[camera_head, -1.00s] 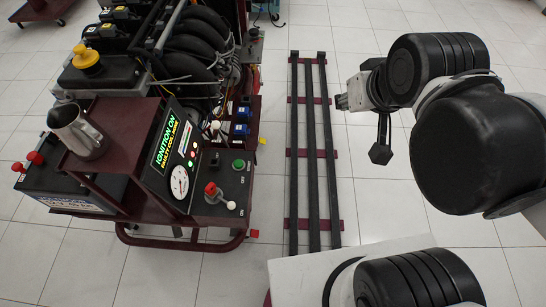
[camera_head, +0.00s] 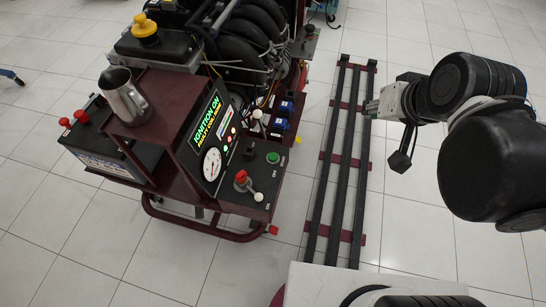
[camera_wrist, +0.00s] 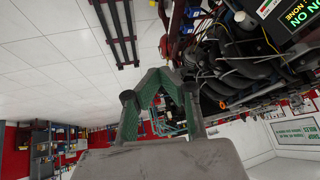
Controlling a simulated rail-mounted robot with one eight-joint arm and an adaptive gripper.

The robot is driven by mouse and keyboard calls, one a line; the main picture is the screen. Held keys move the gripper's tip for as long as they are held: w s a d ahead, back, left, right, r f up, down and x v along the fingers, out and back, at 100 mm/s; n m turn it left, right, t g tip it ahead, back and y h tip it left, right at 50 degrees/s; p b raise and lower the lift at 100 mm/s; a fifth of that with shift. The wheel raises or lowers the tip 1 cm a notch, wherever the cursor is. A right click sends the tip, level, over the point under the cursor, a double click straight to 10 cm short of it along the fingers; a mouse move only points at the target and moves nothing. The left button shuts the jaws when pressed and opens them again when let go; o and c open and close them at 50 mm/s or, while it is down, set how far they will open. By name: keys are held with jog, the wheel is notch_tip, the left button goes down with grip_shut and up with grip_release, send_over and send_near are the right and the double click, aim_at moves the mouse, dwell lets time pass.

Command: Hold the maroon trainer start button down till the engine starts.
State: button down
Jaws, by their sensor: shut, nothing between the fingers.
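The maroon trainer (camera_head: 171,96) stands left of centre in the head view, with its engine on top. Its black control panel carries a green button (camera_head: 273,158), a red-topped switch (camera_head: 241,177) and a small white-knobbed lever (camera_head: 258,196). The lit screen (camera_head: 210,122) reads "IGNITION ON" above a smaller line. My gripper (camera_head: 371,108) is in the air to the right of the panel, well apart from the green button. In the wrist view, its green-padded fingers (camera_wrist: 160,76) are shut together and empty. The wrist view shows the engine at right, but not the green button.
A metal jug (camera_head: 124,97) stands on the trainer's shelf, beside a battery (camera_head: 112,146) with red terminals. A white round gauge (camera_head: 212,164) sits below the screen. Dark floor rails (camera_head: 340,170) run between trainer and arm.

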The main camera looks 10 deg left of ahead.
jog(key=w+a+f+n+y+b, duration=0.1)
jog(key=w+a+f+y+b, duration=0.25)
jog(key=a+f, duration=0.5)
jog(key=n+g+y+b, duration=0.1)
jog(key=g+y+b, duration=0.1)
send_over(274, 156)
notch_tip(274, 156, down, 6)
jog(key=shift+f, duration=0.2)
notch_tip(274, 156, down, 9)
jog(key=b, duration=0.7)
jog(key=shift+r, duration=0.2)
jog(key=shift+f, duration=0.1)
dwell(0.4)
jog(key=shift+f+b, duration=0.25)
jog(key=shift+b, duration=0.2)
jog(key=shift+f+b, duration=0.5)
jog(key=shift+f, duration=0.05)
dwell(0.5)
dwell(2.3)
jog(key=shift+r+p, duration=0.8)
jog(key=shift+r, duration=0.2)
